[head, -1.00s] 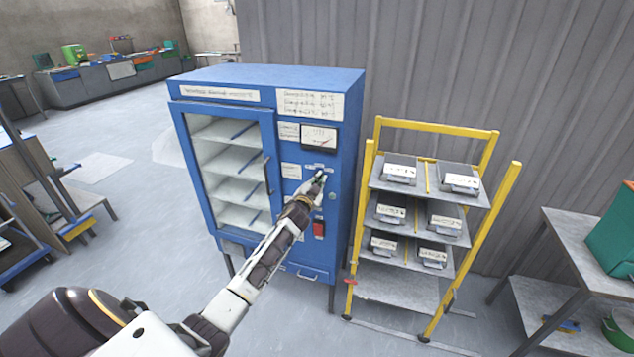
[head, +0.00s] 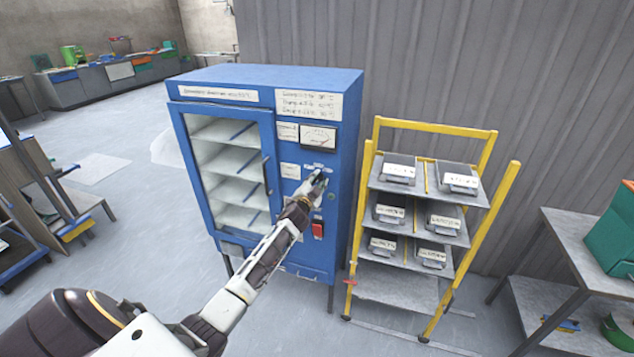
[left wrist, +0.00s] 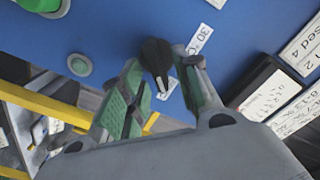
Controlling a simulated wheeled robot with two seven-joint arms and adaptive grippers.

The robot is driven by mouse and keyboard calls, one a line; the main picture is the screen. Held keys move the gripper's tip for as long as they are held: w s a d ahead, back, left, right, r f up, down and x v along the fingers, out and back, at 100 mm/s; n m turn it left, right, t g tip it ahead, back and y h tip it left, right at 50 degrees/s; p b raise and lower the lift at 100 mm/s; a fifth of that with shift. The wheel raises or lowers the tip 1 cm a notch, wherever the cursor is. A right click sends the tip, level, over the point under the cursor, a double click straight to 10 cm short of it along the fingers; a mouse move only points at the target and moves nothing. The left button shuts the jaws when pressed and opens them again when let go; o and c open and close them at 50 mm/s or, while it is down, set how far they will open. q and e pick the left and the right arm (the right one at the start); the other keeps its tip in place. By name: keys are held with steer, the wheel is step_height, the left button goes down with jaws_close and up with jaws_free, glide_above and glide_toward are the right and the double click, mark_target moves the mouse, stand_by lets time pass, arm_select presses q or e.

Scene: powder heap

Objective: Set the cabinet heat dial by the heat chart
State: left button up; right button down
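The blue heat cabinet (head: 345,150) stands in the middle of the head view. Its heat chart (head: 308,104) is a white placard at the upper right front; its lines are too small to read surely. The black heat dial (left wrist: 155,60) shows in the left wrist view, beside a small label (left wrist: 198,38) reading about 30 °C. My left gripper (left wrist: 155,75) has its green-padded fingers on either side of the dial, apart, with narrow gaps showing. In the head view, my left gripper (head: 318,180) hides the dial. My right gripper is not in view.
A meter (head: 318,136) sits above the dial and a red switch (head: 317,230) below it. A glass door (head: 230,165) fills the cabinet's left side. A yellow rack (head: 435,125) with labelled boxes stands close at right, a grey table (head: 575,245) beyond it.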

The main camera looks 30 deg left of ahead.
arm_select(q)
steer(key=shift+s, duration=0.2)
steer(key=v, duration=1.1)
steer(key=shift+s+d, duration=0.2)
steer(key=shift+s, duration=0.1)
stand_by(0.6)
stand_by(0.5)
steer(key=shift+d, duration=0.1)
